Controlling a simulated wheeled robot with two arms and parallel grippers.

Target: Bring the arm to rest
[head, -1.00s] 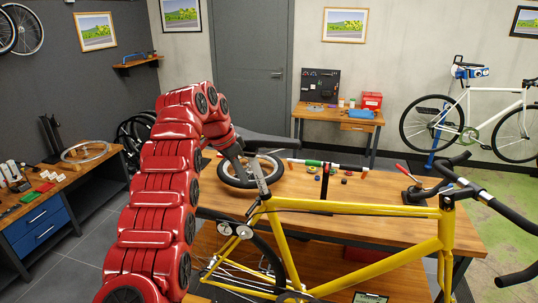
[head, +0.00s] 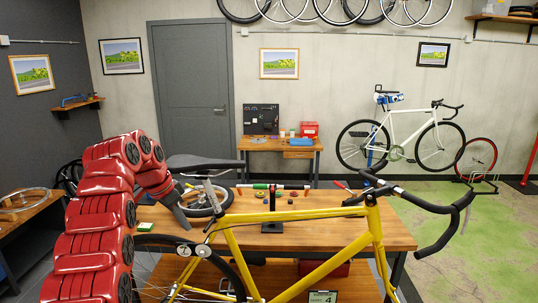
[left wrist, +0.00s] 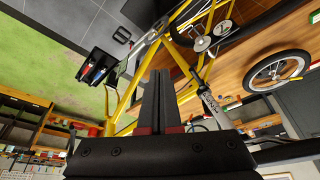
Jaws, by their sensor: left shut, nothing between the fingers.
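My red left arm comes in from the left in the head view. Its dark grey left gripper (head: 181,219) points down, just left of the bike's seat post and below the black saddle (head: 205,162). In the left wrist view the fingers (left wrist: 161,85) lie together, shut, with nothing held. The yellow bike (head: 300,213) stands in front of the wooden workbench (head: 400,238). Its yellow frame (left wrist: 129,98) also shows tilted behind the fingers in the left wrist view. My right gripper is in neither view.
A loose wheel (head: 217,201) lies on the workbench near my gripper, and small parts lie farther right. A white bike (head: 405,133) and a small bench (head: 257,145) stand by the back wall. Green floor (head: 480,225) at the right is mostly clear.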

